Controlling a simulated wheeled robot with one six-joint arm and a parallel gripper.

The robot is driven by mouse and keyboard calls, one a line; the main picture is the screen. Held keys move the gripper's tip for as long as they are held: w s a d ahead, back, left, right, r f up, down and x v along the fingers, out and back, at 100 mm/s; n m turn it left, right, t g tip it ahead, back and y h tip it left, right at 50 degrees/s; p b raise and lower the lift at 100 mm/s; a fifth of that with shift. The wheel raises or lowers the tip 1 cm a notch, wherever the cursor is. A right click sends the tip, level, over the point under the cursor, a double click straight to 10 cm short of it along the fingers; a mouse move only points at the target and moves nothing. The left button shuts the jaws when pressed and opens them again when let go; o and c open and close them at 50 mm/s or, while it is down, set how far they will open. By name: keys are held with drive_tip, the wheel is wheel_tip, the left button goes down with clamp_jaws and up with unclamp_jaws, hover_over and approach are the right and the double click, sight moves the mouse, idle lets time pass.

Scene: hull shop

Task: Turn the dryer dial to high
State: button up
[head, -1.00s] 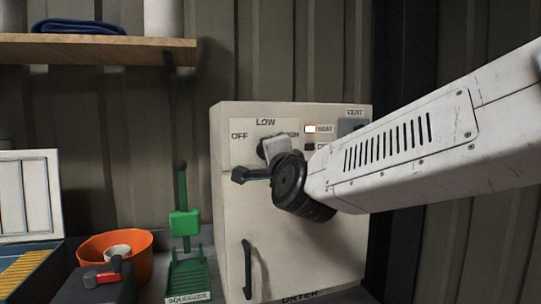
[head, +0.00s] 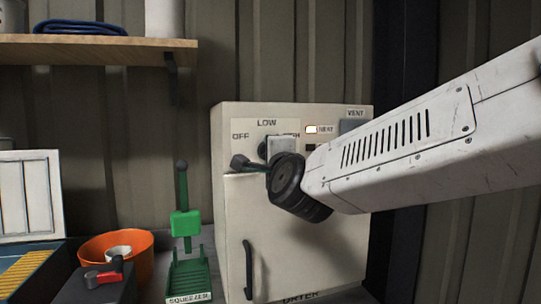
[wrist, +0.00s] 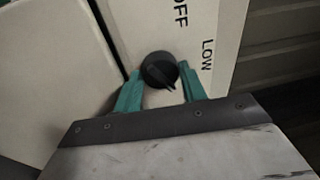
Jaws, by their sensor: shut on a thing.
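The black dryer dial (wrist: 158,68) is between the teal fingers of my gripper (wrist: 159,76), which is shut on it. The dial's ridge slants toward the lower right in the wrist view, past the LOW side. The OFF and LOW labels show in that view; HIGH is out of it. In the head view my gripper (head: 263,160) is at the front of the cream dryer (head: 232,235), below the LOW label. It partly covers the HIGH label and mostly hides the dial.
A dryer door handle (head: 248,269) is below my gripper. A wooden shelf (head: 110,52) is at the upper left.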

drive_tip(key=o, duration=1)
drive_tip(key=shift+c, duration=0.2)
drive_tip(key=v, duration=0.7)
drive_tip(key=shift+s, duration=0.4)
drive_tip(key=shift+d+f, duration=0.1)
